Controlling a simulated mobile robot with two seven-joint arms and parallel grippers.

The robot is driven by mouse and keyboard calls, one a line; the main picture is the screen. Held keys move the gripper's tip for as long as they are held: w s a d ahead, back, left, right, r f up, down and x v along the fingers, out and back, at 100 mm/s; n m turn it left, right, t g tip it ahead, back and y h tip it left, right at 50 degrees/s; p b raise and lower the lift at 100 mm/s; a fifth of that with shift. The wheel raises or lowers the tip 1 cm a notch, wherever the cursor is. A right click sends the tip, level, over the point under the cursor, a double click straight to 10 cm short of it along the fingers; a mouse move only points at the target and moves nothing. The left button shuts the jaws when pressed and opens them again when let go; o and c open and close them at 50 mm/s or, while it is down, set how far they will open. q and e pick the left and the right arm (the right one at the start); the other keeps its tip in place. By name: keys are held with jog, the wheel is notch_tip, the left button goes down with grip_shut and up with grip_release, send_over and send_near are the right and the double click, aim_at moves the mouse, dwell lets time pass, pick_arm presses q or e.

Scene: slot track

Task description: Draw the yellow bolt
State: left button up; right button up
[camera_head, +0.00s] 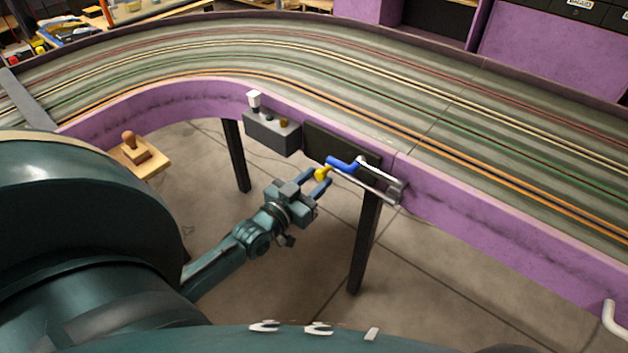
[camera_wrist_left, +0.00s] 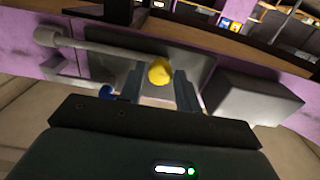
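The yellow bolt knob (camera_head: 321,173) sits at the front of a dark plate on the purple track wall, beside a blue handle (camera_head: 343,163). My left gripper (camera_head: 319,182) reaches up to it from below left. In the left wrist view the yellow knob (camera_wrist_left: 160,71) shows between the two fingertips (camera_wrist_left: 160,82), with slight gaps at its sides, so the gripper looks open. The blue part (camera_wrist_left: 106,90) lies just left of the fingers there. My right gripper is not in view.
A silver bar (camera_head: 378,185) runs beside the blue handle. A grey box (camera_head: 271,132) with a white-topped switch hangs left of the plate. A dark table leg (camera_head: 364,240) stands below. A wooden stamp-like piece (camera_head: 139,155) sits farther left. Open floor lies beneath.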

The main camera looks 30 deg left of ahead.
pick_arm(q)
grip_shut()
jog(key=a, duration=0.6)
jog(key=shift+w, duration=0.2)
jog(key=shift+o, duration=1)
grip_release()
jog(key=shift+a, duration=0.1)
jog(key=shift+o, duration=0.9)
jog(key=shift+s, duration=0.1)
